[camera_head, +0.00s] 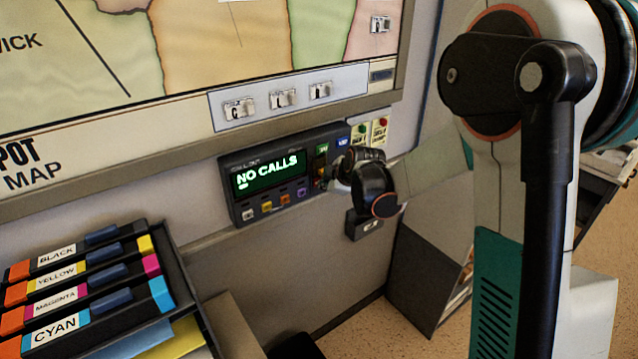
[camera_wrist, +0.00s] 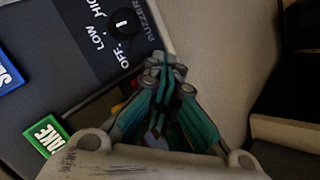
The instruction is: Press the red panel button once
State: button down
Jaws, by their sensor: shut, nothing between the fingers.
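A small red button (camera_head: 383,121) sits at the top of a pale labelled plate on the wall, right of the call unit, in the head view. A similar plate beside it carries a green button (camera_head: 361,129). My gripper (camera_head: 341,170) is below and left of these plates, in front of the call unit's right end. In the wrist view my gripper (camera_wrist: 167,70) is shut and empty, its fingertips beside the panel edge near the buzzer knob (camera_wrist: 123,22). I cannot tell if the fingertips touch the panel. No red button shows clearly in the wrist view.
The call unit (camera_head: 240,207) reads "NO CALLS" and has several coloured keys. A green key (camera_wrist: 47,133) and a blue key (camera_wrist: 8,75) show in the wrist view. A wall map (camera_head: 220,50) hangs above. A rack of colour cartridges (camera_head: 165,335) stands at the lower left.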

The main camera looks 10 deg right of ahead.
jog(key=shift+s+d, duration=0.2)
jog(key=shift+s, duration=0.45)
jog(key=shift+s, duration=0.1)
jog(key=s, duration=0.1)
jog(key=s+d, duration=0.1)
jog(key=s, duration=0.1)
jog(key=s+d, duration=0.1)
jog(key=shift+s, duration=0.25)
jog(key=shift+a, duration=0.1)
dwell(0.4)
jog(key=s+a+r+m, duration=0.2)
jog(key=s+r+m, duration=0.15)
jog(key=s, duration=0.35)
jog(key=s+a+r+m, duration=0.1)
jog(key=s+r+m, duration=0.2)
jog(key=s+r, duration=0.35)
jog(key=s+a+f+m+g+h, duration=0.1)
jog(key=s+m, duration=0.6)
jog(key=s, duration=1.1)
jog(key=shift+s+f+m+g+h+b, duration=0.2)
jog(key=shift+f+m+g+h+b, duration=0.15)
jog(key=shift+g+b, duration=0.1)
